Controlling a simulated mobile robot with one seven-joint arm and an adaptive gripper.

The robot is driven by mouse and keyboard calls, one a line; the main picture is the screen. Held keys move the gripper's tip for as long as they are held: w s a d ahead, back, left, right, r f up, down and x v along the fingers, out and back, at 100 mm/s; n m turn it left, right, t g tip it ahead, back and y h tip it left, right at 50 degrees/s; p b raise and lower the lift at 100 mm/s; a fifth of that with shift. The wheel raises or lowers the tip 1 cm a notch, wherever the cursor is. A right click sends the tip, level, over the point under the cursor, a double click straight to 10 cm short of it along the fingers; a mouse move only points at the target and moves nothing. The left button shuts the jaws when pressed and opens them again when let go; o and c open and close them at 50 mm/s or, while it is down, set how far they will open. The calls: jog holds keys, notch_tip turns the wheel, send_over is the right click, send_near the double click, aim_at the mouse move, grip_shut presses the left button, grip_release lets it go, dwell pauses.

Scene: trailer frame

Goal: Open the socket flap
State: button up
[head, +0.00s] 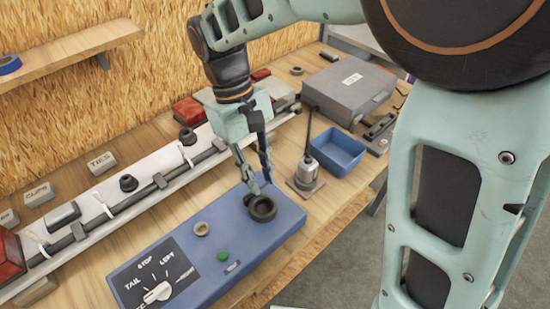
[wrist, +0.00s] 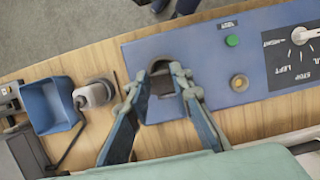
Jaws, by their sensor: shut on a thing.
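The blue control box (head: 205,245) lies on the wooden bench. A round black socket (head: 262,209) stands at its right end in the head view. My gripper (head: 261,186) reaches down from above, its fingertips at the socket's far edge. In the wrist view, my gripper (wrist: 158,80) has its fingers on either side of the dark socket (wrist: 159,66). The jaws are shut on the socket flap, though the fingers largely hide it. How far the flap stands from the socket's mouth cannot be told.
A grey plug on a stand (head: 306,170) and a blue bin (head: 337,152) are right of the box. Behind lies a white rail (head: 110,200) with black cable. A rotary knob (head: 157,292) and green button (head: 223,255) sit on the box. A grey case (head: 348,90) stands farther back.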

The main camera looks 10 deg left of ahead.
jog(key=shift+w+a+r+p, duration=0.3)
jog(key=shift+w+a+r, duration=0.05)
jog(key=shift+w+a, duration=0.15)
jog(key=shift+c, duration=0.2)
jog(key=shift+o, duration=0.2)
jog(key=shift+w+a+r+p, duration=0.35)
jog(key=shift+w+a+p, duration=0.3)
jog(key=shift+a+p, duration=0.15)
jog(key=shift+w+a, duration=0.2)
jog(key=shift+a, duration=0.1)
jog(key=shift+c, duration=0.2)
jog(key=shift+o, duration=0.2)
jog(key=shift+w+a+f+p, duration=0.1)
jog(key=shift+w+a+p, duration=0.6)
jog(key=shift+w+a, duration=0.25)
jog(key=o, duration=0.8)
jog(key=shift+s, duration=0.1)
